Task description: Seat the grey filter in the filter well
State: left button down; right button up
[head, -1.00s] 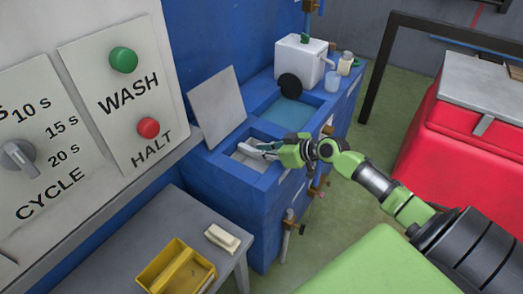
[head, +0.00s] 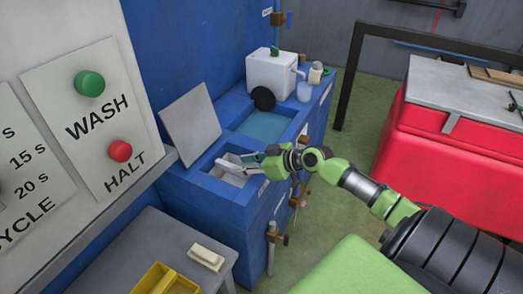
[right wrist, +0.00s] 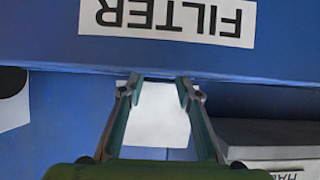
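The grey filter (right wrist: 158,115) is pale and blocky and sits between the two fingers of my right gripper (right wrist: 158,88). In the head view the right gripper (head: 252,161) reaches in from the right over the filter well (head: 213,189). The filter (head: 232,163) lies at the well's opening there, slightly tilted. I cannot tell how deep it sits. The label "FILTER" (right wrist: 168,18) shows upside down on the blue front. My left gripper is not in view.
A grey lid plate (head: 191,124) stands tilted behind the well. A water basin (head: 266,125) and white tank (head: 272,75) are beyond it. A cream block (head: 206,257) and yellow tray (head: 151,277) are on the grey table (head: 130,245). A red cabinet (head: 425,140) stands right.

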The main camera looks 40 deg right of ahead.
jog(key=v, duration=1)
jog(key=shift+w, duration=0.1)
dwell(0.3)
